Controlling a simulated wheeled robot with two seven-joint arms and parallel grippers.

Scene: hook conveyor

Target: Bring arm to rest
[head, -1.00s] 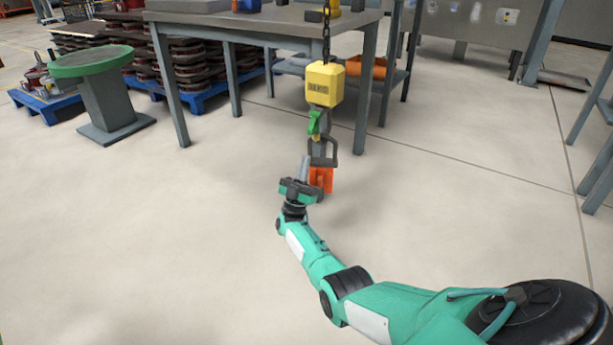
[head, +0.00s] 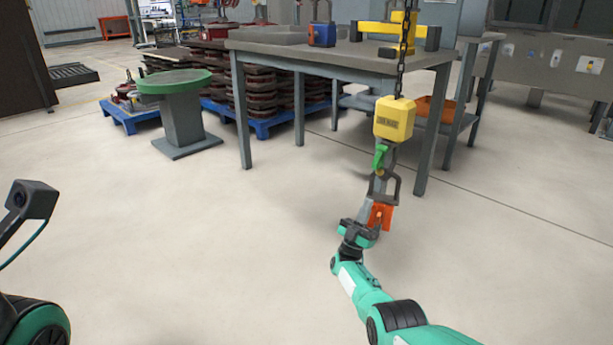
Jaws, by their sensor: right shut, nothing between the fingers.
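My right gripper (head: 374,218) is shut and empty, at the lower left of the hanging hook. Its fingertips overlap the orange piece (head: 382,216) in the picture; I cannot tell whether they touch. The grey hook (head: 393,187) has a green latch (head: 379,157) and hangs below a yellow hoist block (head: 394,118) on a dark chain (head: 405,50). The orange piece is at the hook's lower end. My right arm comes in from the bottom. Parts of my left arm show at the lower left edge, but its fingers are out of view.
A grey table (head: 340,52) stands behind the hoist, with a yellow part (head: 398,28) and a blue box (head: 321,34) on it. A green-topped stand (head: 175,82) and blue pallets (head: 262,126) are at the left. The floor in front is clear.

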